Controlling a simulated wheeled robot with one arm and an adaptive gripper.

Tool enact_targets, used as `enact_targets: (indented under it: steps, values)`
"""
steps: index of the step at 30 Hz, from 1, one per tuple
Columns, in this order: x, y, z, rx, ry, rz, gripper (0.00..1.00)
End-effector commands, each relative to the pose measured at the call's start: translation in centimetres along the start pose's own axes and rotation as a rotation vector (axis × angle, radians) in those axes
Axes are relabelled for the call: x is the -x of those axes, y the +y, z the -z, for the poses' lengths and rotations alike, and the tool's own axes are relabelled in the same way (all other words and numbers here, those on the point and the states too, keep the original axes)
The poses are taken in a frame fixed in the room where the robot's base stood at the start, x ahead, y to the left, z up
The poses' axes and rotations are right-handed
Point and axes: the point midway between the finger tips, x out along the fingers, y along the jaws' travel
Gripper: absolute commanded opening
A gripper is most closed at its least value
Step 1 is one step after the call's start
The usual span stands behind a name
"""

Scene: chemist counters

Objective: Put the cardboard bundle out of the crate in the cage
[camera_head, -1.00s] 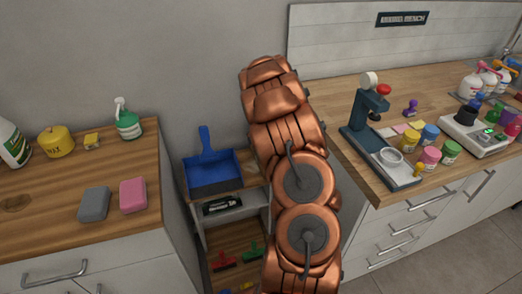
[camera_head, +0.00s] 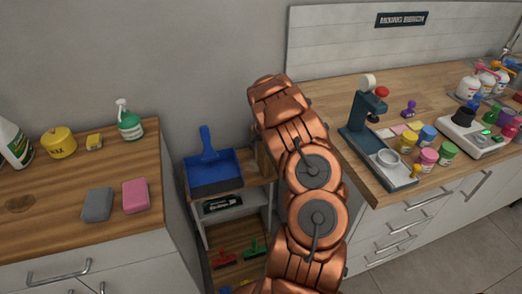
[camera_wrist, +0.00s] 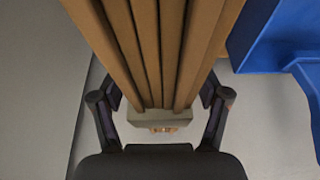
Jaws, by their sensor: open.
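In the wrist view, a brown bundle of long, flat, layered pieces (camera_wrist: 150,45), which looks like the cardboard, runs down from the top edge. A pale grey block or band crosses its lower end. My gripper (camera_wrist: 161,98) is open, with one finger on each side of the bundle's lower end. I cannot tell whether the fingers touch it. In the head view my copper arm hides the gripper, and I cannot make out the bundle clearly. No crate or cage is recognisable in either view.
A blue dustpan (camera_head: 212,172) stands on a small shelf unit (camera_head: 238,227) beside my arm; its blue edge also shows in the wrist view (camera_wrist: 268,42). Counters flank the unit: sponges (camera_head: 136,195) and bottles left, a microscope-like stand (camera_head: 365,125) and jars right.

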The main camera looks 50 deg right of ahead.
Motion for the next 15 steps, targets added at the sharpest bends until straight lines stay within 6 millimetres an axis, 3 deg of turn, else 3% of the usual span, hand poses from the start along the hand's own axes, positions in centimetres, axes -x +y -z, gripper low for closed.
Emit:
enact_targets:
  steps: [5,15]
  values:
    - [0.01,0.0,0.0,0.0,0.0,0.0,0.73]
    - [0.01,-0.02,0.0,0.001,0.0,0.0,0.38]
